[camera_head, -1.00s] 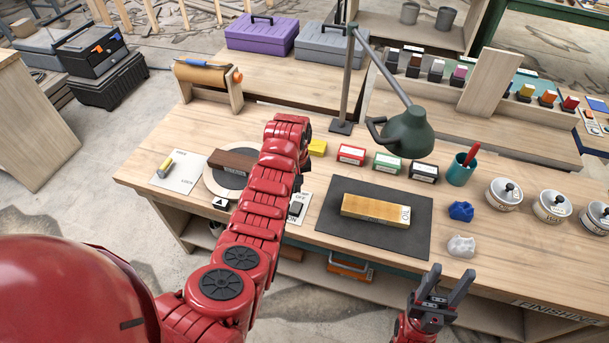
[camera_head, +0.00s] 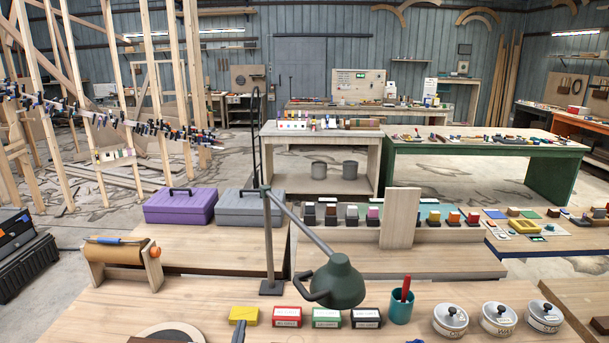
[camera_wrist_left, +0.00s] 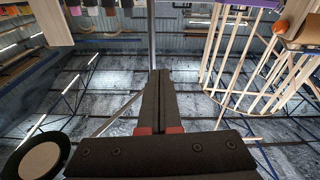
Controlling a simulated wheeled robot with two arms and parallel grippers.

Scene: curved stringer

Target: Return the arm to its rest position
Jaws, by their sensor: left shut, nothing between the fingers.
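My left gripper shows in the head view only as a dark grey fingertip (camera_head: 238,332) at the bottom edge, in front of the yellow box; the rest of it and the arm are out of frame. In the left wrist view its two dark fingers (camera_wrist_left: 160,75) lie together, shut and empty, with red parts at their base. Beyond them are ceiling beams and the wall, and the fingers touch nothing there. My right gripper is out of the head view.
A green desk lamp (camera_head: 338,283) stands over the bench, right of the fingertip. Small labelled boxes (camera_head: 326,317), a teal cup (camera_head: 401,308) and lidded tins (camera_head: 497,319) line the bench. A paper roll holder (camera_head: 120,265) is at left.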

